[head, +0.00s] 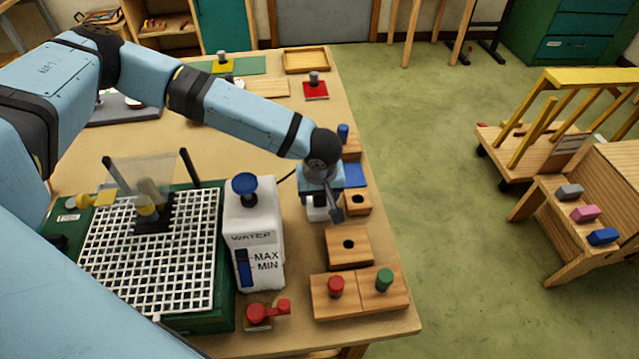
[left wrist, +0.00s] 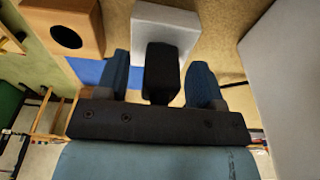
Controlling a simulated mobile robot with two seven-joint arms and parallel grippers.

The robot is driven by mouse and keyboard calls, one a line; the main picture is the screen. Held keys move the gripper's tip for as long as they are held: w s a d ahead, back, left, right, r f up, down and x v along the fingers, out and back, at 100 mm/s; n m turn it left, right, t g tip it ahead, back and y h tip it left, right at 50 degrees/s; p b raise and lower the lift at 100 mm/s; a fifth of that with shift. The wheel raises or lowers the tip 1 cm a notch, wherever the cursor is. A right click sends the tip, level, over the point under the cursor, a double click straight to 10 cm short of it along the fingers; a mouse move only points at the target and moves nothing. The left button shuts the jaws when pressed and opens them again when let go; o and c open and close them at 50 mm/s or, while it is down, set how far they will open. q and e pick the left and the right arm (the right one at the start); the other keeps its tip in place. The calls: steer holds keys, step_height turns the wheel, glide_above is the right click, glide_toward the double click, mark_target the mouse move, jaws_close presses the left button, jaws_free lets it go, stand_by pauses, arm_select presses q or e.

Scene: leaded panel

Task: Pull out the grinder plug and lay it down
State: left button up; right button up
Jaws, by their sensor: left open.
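My left gripper (head: 325,205) is open and points down at the right part of the table. In the left wrist view its two blue fingers (left wrist: 160,82) stand on either side of the black plug (left wrist: 162,70), with a gap visible on each side. The plug is against a white socket block (left wrist: 188,22); how deep it sits cannot be told. The socket block is mostly hidden by the gripper in the head view. A dark cable (head: 286,178) runs there from behind the water bottle. The grinder (head: 228,318), green with a white grid top, stands at the left. My right gripper is not in view.
The white water bottle (head: 258,250) stands close left of the gripper. Wooden blocks with holes (head: 340,256) and a blue patch (head: 354,174) lie around it. A wooden base (head: 345,307) with red and green pegs stands in front. Bare table (head: 200,150) lies behind the grinder.

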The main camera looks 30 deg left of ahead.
arm_select(q)
steer(key=shift+f, duration=0.2)
steer(key=c, duration=1.1)
steer(key=shift+o, duration=0.2)
steer(key=shift+w+r+p, duration=0.1)
steer(key=shift+r+p, duration=0.15)
steer(key=shift+p, duration=0.05)
steer(key=shift+r+p, duration=0.35)
steer(key=shift+p, duration=0.1)
steer(key=shift+r+p, duration=0.35)
steer(key=shift+p, duration=0.2)
stand_by(0.4)
steer(key=shift+r+p, duration=0.6)
steer(key=shift+p, duration=0.45)
